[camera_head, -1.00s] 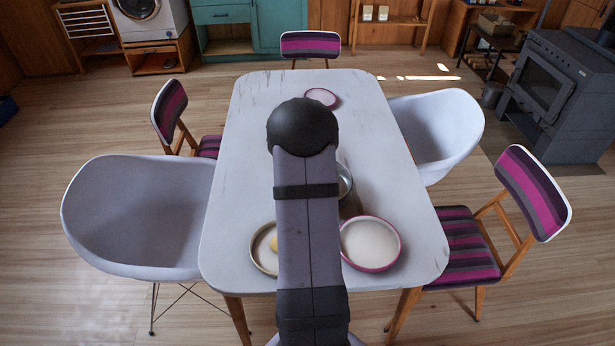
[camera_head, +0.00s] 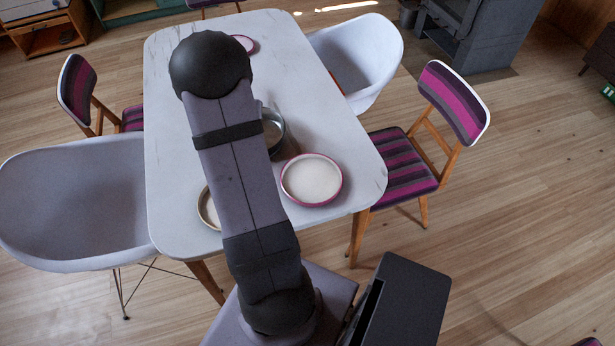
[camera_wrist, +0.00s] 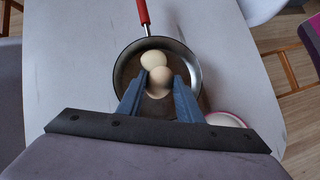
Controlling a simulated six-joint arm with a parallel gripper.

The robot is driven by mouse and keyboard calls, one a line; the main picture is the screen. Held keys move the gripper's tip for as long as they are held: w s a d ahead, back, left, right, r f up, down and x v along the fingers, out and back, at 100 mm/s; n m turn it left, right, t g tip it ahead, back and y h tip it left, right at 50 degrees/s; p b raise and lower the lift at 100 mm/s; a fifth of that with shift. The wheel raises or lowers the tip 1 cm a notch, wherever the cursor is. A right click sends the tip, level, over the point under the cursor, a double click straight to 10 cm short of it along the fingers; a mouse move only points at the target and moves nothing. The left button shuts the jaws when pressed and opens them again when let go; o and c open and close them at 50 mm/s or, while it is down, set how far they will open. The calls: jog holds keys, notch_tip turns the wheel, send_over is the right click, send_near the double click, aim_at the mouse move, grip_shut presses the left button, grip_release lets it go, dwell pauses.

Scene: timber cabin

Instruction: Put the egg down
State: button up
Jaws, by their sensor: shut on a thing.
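My gripper (camera_wrist: 160,84) is shut on a pale brown egg (camera_wrist: 159,77) in the wrist view. The held egg is over the inside of a dark frying pan (camera_wrist: 126,72) with a red handle. I cannot tell whether it touches the pan floor. A second, paler egg (camera_wrist: 153,59) lies in the pan, right beside the held one in the picture. In the head view, part of the pan (camera_head: 277,130) shows on the table just right of my arm. My arm hides the gripper and both eggs there.
The white table (camera_head: 330,130) also bears a pink-rimmed plate (camera_head: 311,180) near its right side, a tan-rimmed dish (camera_head: 206,210) partly behind my arm, and a small pink plate (camera_head: 245,43) at the far end. Chairs (camera_head: 405,160) stand around it.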

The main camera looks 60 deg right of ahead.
jog(key=s+f+m+g+b, duration=0.1)
jog(key=s+m+g+b, duration=0.4)
jog(key=s, duration=0.6)
jog(key=m+g+b, duration=0.2)
jog(key=m, duration=0.3)
send_over(307, 180)
jog(key=w+a, duration=0.1)
jog(key=a, duration=0.2)
jog(key=f, duration=0.1)
jog(key=shift+w+d+f+b, duration=0.1)
jog(key=shift+f+b, duration=0.3)
jog(key=shift+f, duration=2.2)
jog(key=shift+w+d+f+b, duration=0.1)
jog(key=shift+f+b, duration=0.25)
jog(key=shift+f, duration=2.2)
jog(key=shift+f, duration=0.2)
jog(key=o, duration=1)
jog(key=shift+o, duration=0.2)
jog(key=shift+r, duration=0.15)
jog(key=shift+r, duration=0.2)
jog(key=p+v, duration=0.1)
jog(key=v, duration=1.1)
jog(key=shift+s, duration=0.2)
